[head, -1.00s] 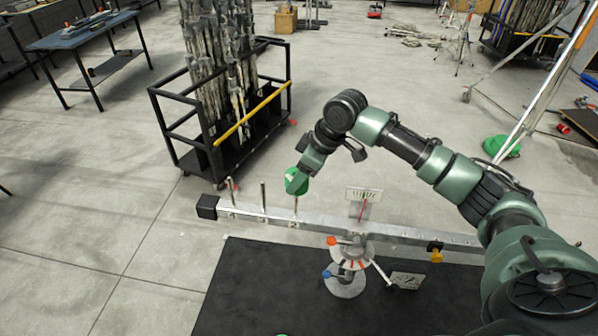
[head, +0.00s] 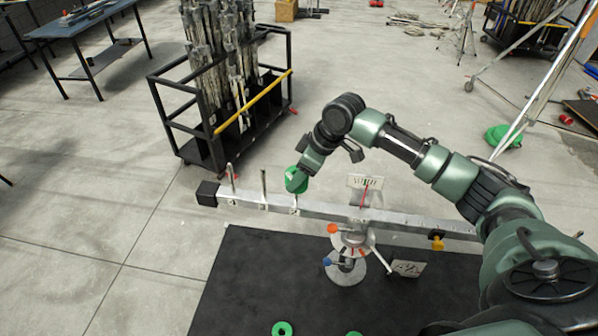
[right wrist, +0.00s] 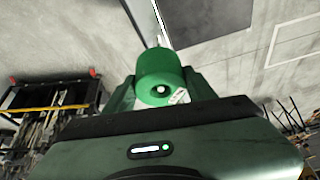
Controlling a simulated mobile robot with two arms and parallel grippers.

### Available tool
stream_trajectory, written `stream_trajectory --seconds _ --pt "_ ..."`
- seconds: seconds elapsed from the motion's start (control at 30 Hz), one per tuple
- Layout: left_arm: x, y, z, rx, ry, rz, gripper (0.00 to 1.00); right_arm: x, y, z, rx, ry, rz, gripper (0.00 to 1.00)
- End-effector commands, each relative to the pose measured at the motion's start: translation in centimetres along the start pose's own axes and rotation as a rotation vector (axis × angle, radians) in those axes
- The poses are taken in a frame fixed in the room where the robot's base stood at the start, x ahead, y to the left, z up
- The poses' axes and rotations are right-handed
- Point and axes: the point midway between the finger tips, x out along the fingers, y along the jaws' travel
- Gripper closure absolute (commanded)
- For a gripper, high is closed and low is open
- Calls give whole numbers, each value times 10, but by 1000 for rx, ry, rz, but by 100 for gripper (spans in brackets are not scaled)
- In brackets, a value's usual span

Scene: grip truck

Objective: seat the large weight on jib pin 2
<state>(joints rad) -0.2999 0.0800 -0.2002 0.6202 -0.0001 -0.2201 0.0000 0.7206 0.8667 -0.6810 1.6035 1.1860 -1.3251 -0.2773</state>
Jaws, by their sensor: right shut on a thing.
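My right gripper (head: 304,178) is shut on a green weight (head: 295,180), a thick ring. It holds the weight low over the beam (head: 330,212), around or directly over the pin nearest the pivot; a short piece of pin (head: 295,203) shows below it. Two other bare upright pins, a middle one (head: 263,187) and an outer one (head: 231,178), stand farther left. In the right wrist view the weight (right wrist: 160,70) sits between the fingers, with a bright spot in its hole that looks like the pin's tip. My left gripper is out of view.
Green weights, one ring (head: 282,328) and another partly cut off (head: 354,334), lie on the black mat (head: 250,275). The beam's pivot stand (head: 346,265) has a red and a blue knob. A black cart (head: 190,135) stands behind the beam's left end.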

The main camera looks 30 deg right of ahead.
Motion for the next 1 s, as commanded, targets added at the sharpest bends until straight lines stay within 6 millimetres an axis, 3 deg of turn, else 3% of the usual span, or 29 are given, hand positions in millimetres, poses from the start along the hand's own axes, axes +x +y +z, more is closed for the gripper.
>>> stream_trajectory --seconds 1.0 --pt "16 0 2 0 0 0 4 40 1 15 -1 7 2 67"
